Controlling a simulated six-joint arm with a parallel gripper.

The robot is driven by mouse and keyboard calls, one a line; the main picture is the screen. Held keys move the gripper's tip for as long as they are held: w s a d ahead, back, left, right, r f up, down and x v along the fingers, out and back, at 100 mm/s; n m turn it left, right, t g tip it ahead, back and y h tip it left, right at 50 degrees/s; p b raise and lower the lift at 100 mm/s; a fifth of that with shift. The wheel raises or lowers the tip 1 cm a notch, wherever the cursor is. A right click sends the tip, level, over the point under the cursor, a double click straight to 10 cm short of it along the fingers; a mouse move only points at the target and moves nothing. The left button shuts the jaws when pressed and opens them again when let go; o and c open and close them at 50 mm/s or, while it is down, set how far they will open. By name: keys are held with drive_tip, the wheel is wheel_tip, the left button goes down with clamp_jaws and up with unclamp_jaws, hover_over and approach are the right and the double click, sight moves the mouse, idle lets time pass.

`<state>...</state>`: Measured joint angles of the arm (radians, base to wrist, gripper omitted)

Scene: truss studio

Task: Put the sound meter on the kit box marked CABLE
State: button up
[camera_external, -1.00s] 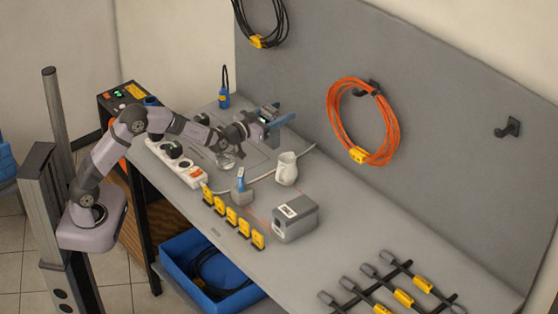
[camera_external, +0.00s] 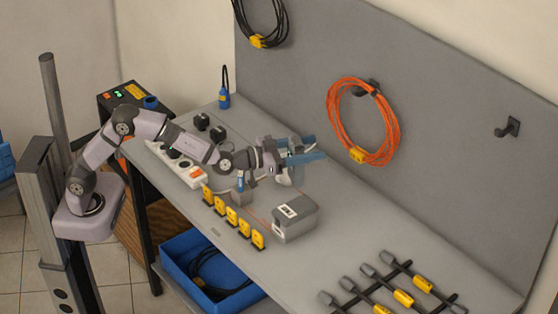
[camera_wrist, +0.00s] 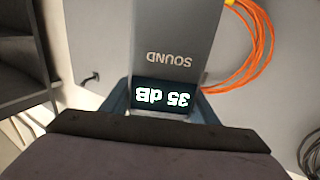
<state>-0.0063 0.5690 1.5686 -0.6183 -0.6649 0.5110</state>
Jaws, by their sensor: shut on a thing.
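The sound meter (camera_wrist: 172,35) fills the top centre of the wrist view, a grey body marked SOUND with a lit display reading 35 dB, upside down. My gripper (camera_external: 303,150) is shut on it, raised above the bench in the external view. There the meter is hard to make out between the blue fingers. A grey box (camera_external: 296,218) with a white label on its lid stands on the bench, below and in front of my gripper. Its label is too small to read. Nothing rests on its lid.
A small grey and blue item (camera_external: 241,190) and a row of yellow tags (camera_external: 232,216) stand left of the box. A white power strip (camera_external: 185,172) lies at the left.

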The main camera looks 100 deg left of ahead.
wheel_tip(320, 180, down, 11)
drive_tip(key=p, duration=0.2)
drive_tip(key=shift+a+r, duration=0.15)
drive_tip(key=shift+a, duration=0.15)
idle(0.5)
drive_tip(key=o, duration=1.6)
drive_tip(key=shift+f, duration=0.2)
drive_tip(key=shift+c, duration=0.2)
drive_tip(key=b+v, duration=0.3)
drive_tip(key=v, duration=0.9)
drive_tip(key=shift+d, duration=0.15)
